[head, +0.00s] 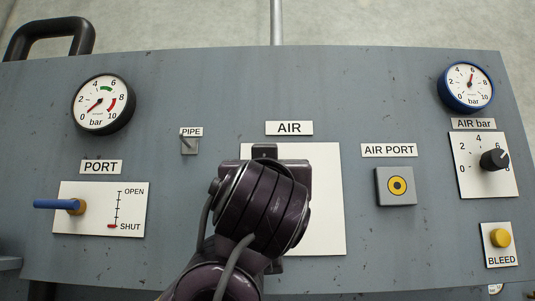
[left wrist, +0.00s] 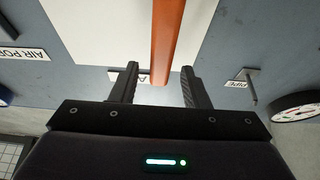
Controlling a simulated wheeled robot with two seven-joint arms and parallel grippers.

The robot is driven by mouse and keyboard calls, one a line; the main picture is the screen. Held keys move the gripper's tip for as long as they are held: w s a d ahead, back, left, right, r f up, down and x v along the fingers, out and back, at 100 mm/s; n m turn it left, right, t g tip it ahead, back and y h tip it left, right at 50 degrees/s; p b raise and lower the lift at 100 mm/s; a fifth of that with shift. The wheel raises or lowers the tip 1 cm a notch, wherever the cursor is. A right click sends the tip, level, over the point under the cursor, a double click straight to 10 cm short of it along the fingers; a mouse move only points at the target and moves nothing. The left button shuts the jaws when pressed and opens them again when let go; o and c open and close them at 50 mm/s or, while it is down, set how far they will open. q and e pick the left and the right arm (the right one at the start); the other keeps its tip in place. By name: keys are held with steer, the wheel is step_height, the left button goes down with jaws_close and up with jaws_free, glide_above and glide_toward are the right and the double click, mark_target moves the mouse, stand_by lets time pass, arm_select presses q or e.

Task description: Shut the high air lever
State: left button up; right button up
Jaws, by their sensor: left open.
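The air lever is an orange bar (left wrist: 172,35) in the left wrist view, running down from the top edge in front of a white plate. Its end shows between the two fingers of my open left gripper (left wrist: 160,70), apart from both. I cannot tell how deep it sits between them. In the head view my left gripper (head: 275,180) and wrist cover the middle of the white AIR plate (head: 326,205) and hide the lever. The AIR label (head: 289,128) sits above that plate. My right gripper is not in view.
Left on the grey panel are a blue PORT lever (head: 58,205), a black gauge (head: 102,104) and a small PIPE fitting (head: 190,146). Right are the AIR PORT button (head: 396,186), a blue gauge (head: 466,86), a black knob (head: 494,160) and a yellow BLEED button (head: 501,238).

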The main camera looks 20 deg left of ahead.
arm_select(q)
steer(key=w, duration=0.2)
steer(key=shift+w+a+r+p, duration=0.2)
steer(key=shift+w+a+p, duration=0.1)
steer(key=shift+a, duration=0.1)
steer(key=shift+s+d, duration=0.1)
steer(key=shift+s, duration=0.15)
steer(key=shift+c, duration=0.5)
jaws_close()
